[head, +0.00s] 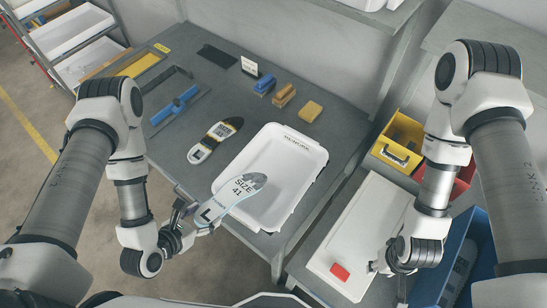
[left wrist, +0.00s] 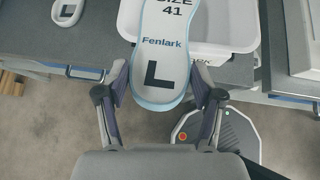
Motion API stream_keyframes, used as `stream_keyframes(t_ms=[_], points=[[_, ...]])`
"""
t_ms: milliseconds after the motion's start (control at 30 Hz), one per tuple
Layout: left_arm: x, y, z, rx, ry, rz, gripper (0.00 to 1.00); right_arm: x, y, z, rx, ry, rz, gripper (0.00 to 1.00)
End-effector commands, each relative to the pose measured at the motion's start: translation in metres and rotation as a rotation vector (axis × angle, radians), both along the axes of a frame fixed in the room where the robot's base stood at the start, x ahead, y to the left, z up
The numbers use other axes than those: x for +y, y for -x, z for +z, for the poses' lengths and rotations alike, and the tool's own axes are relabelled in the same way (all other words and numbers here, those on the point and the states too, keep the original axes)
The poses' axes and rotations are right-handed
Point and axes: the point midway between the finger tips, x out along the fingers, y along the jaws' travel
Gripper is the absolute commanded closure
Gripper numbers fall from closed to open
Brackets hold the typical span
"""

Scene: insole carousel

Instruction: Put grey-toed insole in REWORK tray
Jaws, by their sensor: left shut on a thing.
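The grey-toed insole (head: 238,192), pale with "SIZE 41" and "L" on it, is held by its heel in my left gripper (head: 190,215). Its grey toe points to the upper right and overlaps the near left part of the white REWORK tray (head: 311,184) in the head view. In the left wrist view the insole (left wrist: 163,60) stands between the two fingers of my left gripper (left wrist: 163,88), with the tray (left wrist: 240,50) behind it. My right gripper (head: 393,262) is at the lower right, over the white surface; its fingers are too unclear to judge.
A second insole (head: 215,140) with a dark toe lies on the grey table left of the tray. Brushes (head: 284,95), a yellow sponge (head: 311,111) and a small sign (head: 250,67) stand behind. Yellow (head: 400,133) and blue bins (head: 455,262) are at right.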

Motion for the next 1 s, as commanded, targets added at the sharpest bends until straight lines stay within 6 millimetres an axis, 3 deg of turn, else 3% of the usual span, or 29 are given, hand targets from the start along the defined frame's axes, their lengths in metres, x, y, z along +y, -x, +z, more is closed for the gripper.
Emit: stream_keyframes(t_ms=[400,500,667,767,833,1000], points=[[-0.063,-0.099,-0.011,-0.008,0.001,-0.008,0.65,0.000,0.001,0.001,0.003,0.000,0.000,0.60],[-0.072,-0.114,-0.013,-0.006,0.001,-0.005,0.65,0.000,0.001,0.001,0.003,0.000,0.000,0.60],[-0.082,-0.130,-0.015,-0.009,-0.001,-0.008,0.65,0.000,0.001,0.001,0.003,0.000,0.000,0.60],[-0.083,-0.131,-0.037,0.001,0.002,-0.001,0.65,0.000,0.001,-0.002,0.003,0.000,0.000,0.60],[-0.083,-0.131,-0.055,-0.001,0.002,-0.002,0.65,0.000,0.001,-0.023,0.002,0.000,0.000,0.60],[-0.083,-0.131,-0.051,-0.002,0.002,-0.002,0.65,0.000,0.001,-0.021,0.003,0.000,0.000,0.60]])
